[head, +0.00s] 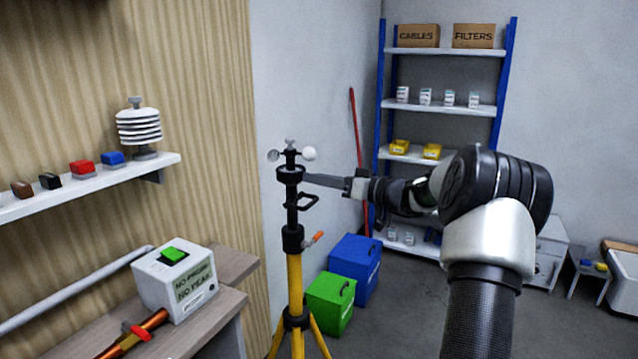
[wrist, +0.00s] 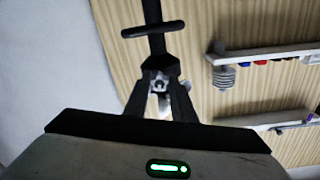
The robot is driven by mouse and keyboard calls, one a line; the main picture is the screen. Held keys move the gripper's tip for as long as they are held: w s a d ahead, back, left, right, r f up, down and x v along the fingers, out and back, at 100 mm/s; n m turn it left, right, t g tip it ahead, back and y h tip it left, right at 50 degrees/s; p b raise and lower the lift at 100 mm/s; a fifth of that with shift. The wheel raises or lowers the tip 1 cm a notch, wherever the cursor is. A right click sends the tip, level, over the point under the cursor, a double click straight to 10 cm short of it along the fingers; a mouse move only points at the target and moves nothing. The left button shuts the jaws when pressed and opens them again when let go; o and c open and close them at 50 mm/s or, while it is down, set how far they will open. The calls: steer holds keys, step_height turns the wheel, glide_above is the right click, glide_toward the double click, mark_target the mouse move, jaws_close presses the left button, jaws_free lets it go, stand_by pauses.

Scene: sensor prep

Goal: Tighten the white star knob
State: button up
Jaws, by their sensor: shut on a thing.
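The white star knob (wrist: 159,85) shows in the wrist view as a small pale lobed shape between my fingertips, partly covered by them. My gripper (wrist: 158,80) is shut on it. In the head view my gripper (head: 304,179) reaches in from the right to the black collar (head: 290,175) near the top of the mast, and the knob is hidden there. The mast stands upright on a yellow tripod (head: 295,285) and carries small cups (head: 309,154) at its top. How tight the knob is cannot be seen.
An orange lever (head: 318,237) sticks out lower on the mast. Green (head: 330,303) and blue (head: 355,268) boxes stand behind the tripod. At left are a bench (head: 228,268) with a white device (head: 176,285) and a wall shelf (head: 120,177). Floor right of the boxes is clear.

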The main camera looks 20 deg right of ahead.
steer(key=m+g+p, duration=0.1)
steer(key=m+p, duration=0.6)
steer(key=m, duration=1.4)
steer(key=shift+r+m, duration=0.15)
steer(key=shift+m, duration=0.15)
steer(key=shift+p, duration=0.35)
steer(key=o, duration=1.1)
steer(key=shift+c, duration=0.2)
steer(key=shift+d, duration=0.15)
steer(key=f+v, duration=0.1)
steer(key=v, duration=1.6)
steer(key=shift+d+r+b, duration=0.2)
steer(key=shift+b, duration=0.1)
